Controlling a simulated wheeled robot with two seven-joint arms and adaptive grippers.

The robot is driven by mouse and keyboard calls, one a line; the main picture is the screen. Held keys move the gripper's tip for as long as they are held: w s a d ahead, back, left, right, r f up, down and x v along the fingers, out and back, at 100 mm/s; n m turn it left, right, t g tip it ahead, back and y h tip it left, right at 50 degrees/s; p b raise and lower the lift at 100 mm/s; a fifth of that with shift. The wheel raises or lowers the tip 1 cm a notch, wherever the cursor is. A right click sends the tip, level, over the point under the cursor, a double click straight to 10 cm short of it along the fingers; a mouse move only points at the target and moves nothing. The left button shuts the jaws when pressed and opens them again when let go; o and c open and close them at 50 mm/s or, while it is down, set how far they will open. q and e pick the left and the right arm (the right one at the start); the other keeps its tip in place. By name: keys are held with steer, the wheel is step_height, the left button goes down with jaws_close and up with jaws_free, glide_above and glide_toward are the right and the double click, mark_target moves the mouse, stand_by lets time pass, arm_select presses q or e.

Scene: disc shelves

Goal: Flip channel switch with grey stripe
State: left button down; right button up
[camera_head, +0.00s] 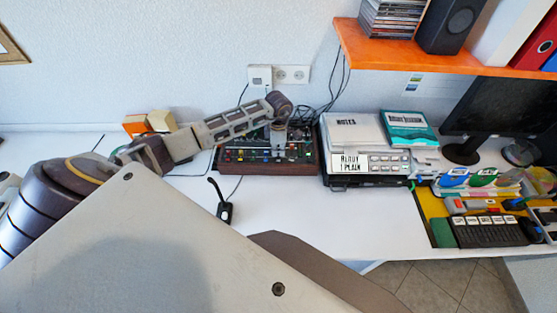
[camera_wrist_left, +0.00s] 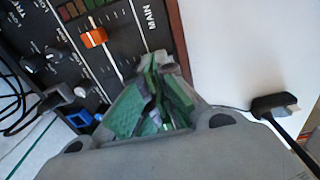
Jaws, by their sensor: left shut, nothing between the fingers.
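The mixer (camera_head: 300,166) is a dark panel with a brown wooden front, at the back of the white desk. In the left wrist view its panel (camera_wrist_left: 125,22) shows an orange fader, white-marked knobs and the word MAIN. A small grey cap (camera_wrist_left: 81,92) and a blue cap (camera_wrist_left: 78,117) show near the panel's edge. I cannot make out which channel switch has a grey stripe. My left gripper (camera_head: 279,146) is over the right part of the mixer, shut and empty. Its green and grey fingers (camera_wrist_left: 158,62) hide part of the panel; contact cannot be told. My right gripper is not in view.
A grey machine with white notes (camera_head: 351,130) stands close right of the mixer. A small black device (camera_head: 224,211) lies on the desk in front. Cables run behind the mixer. An orange shelf (camera_head: 400,58) hangs above right. The front desk middle is mostly clear.

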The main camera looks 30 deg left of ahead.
mark_target(278, 158)
arm_select(q)
steer(key=shift+f+b, duration=0.9)
steer(key=shift+f, duration=0.25)
stand_by(1.4)
steer(key=shift+r+p, duration=1.9)
steer(key=shift+r, duration=1.65)
steer(key=shift+f, duration=0.1)
